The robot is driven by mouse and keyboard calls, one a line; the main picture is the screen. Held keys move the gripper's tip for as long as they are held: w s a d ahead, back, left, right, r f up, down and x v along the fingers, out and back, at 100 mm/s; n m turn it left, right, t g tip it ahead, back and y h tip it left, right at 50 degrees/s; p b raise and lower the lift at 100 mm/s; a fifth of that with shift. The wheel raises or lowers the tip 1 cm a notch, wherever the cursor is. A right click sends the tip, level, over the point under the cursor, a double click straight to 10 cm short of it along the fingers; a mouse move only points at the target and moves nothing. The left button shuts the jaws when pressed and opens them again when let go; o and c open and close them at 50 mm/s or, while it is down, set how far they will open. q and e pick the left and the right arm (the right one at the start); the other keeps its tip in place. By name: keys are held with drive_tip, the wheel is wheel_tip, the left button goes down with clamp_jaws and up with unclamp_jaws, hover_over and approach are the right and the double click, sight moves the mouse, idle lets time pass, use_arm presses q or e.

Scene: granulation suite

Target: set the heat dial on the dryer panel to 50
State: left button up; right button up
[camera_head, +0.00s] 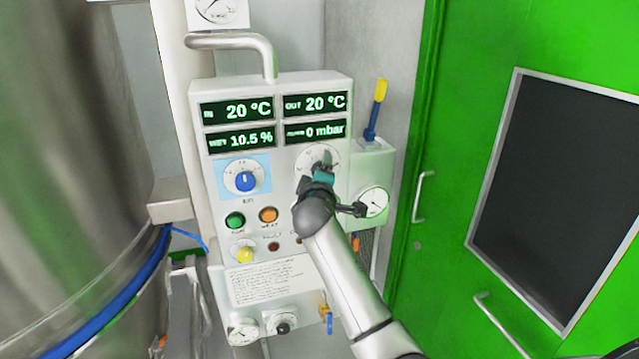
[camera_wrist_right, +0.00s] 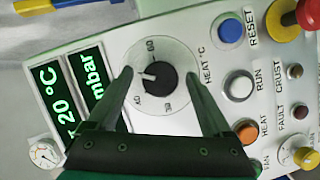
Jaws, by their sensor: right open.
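The heat dial (camera_wrist_right: 160,78) is a black knob with a white pointer on a pale round scale, labelled HEAT °C in the right wrist view. Its pointer faces left in that view, between the 40 and 60 marks. In the head view the dial's pale scale (camera_head: 317,157) shows behind my right gripper (camera_head: 318,178), and its knob is largely hidden. In the right wrist view my right gripper (camera_wrist_right: 160,76) is open, one finger on each side of the knob, with visible gaps to it. My left gripper is not in view.
The dryer panel (camera_head: 280,88) carries lit displays (camera_head: 238,110), a blue knob (camera_head: 246,181), a green button (camera_head: 235,220) and an orange one (camera_head: 268,214). A gauge (camera_head: 374,201) is to the right. A steel vessel (camera_head: 70,150) stands left, a green door (camera_head: 455,120) right.

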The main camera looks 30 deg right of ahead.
drive_tip(key=b+v, duration=0.1)
drive_tip(key=v, duration=1.4)
drive_tip(key=shift+f, duration=0.1)
drive_tip(key=a+f+n+g+y+b, duration=0.1)
drive_tip(key=a+f+g+y+b, duration=0.2)
drive_tip(key=f, duration=1.4)
drive_tip(key=a+f+n+y+b, duration=0.1)
drive_tip(key=a+f+y+b, duration=0.3)
drive_tip(key=f, duration=1.4)
drive_tip(key=s+a+f+m+g+b, duration=0.1)
drive_tip(key=s+f+b, duration=0.1)
drive_tip(key=s+f, duration=0.35)
drive_tip(key=s+a+f+g+y+b, duration=0.1)
drive_tip(key=s+f+b, duration=0.1)
drive_tip(key=f, duration=0.7)
drive_tip(key=s+f+m+g+b, duration=0.15)
drive_tip(key=s+f, duration=0.25)
drive_tip(key=f, duration=0.4)
drive_tip(key=s+f+m+g+b, duration=0.1)
drive_tip(key=s+f+g+b, duration=0.1)
drive_tip(key=s+f, duration=0.5)
drive_tip(key=s+f+m+g+y+b, duration=0.1)
drive_tip(key=s+f+m+g+b, duration=0.1)
drive_tip(key=s+f, duration=0.6)
drive_tip(key=s+f+m+g+b, duration=0.1)
drive_tip(key=s+f, duration=0.6)
drive_tip(key=s, duration=1)
drive_tip(key=shift+d+f+g+b, duration=0.15)
drive_tip(key=shift+g+b, duration=0.3)
drive_tip(key=shift+b, duration=0.55)
